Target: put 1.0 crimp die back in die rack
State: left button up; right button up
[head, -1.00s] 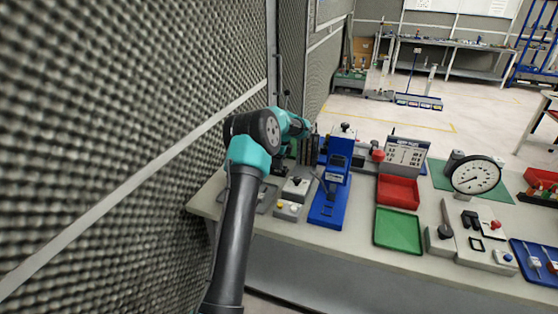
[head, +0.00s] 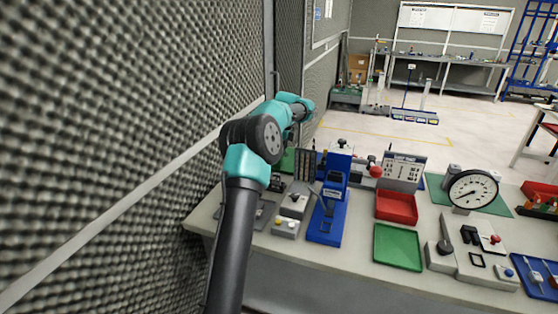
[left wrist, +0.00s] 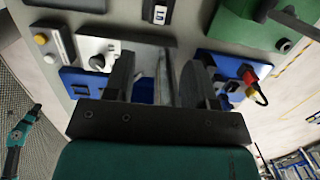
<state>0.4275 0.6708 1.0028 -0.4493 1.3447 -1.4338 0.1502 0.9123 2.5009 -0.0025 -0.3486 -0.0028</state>
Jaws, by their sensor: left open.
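My left gripper (left wrist: 157,68) is open in the left wrist view, its two dark fingers apart above the bench. A thin grey upright strip (left wrist: 166,72) shows between the fingers; I cannot tell whether it is a die or part of a fixture, or whether it is touched. In the head view the left gripper is hidden behind its own arm. A dark upright block with vertical slots (head: 305,164), possibly the die rack, stands left of the blue press (head: 328,208). I cannot make out the 1.0 crimp die. My right gripper is not in view.
A grey button box (head: 286,228) and a lever-topped box (head: 294,204) stand left of the press. A red tray (head: 397,207), a green tray (head: 398,247) and a dial gauge (head: 473,187) are to the right. A textured foam wall (head: 110,110) closes off the left.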

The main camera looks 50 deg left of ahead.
pick_arm(q)
jog(key=r, duration=0.3)
jog(key=shift+w+d+r, duration=0.1)
jog(key=shift+d+r, duration=0.1)
jog(key=shift+r, duration=0.15)
jog(key=shift+f, duration=0.1)
dwell(0.4)
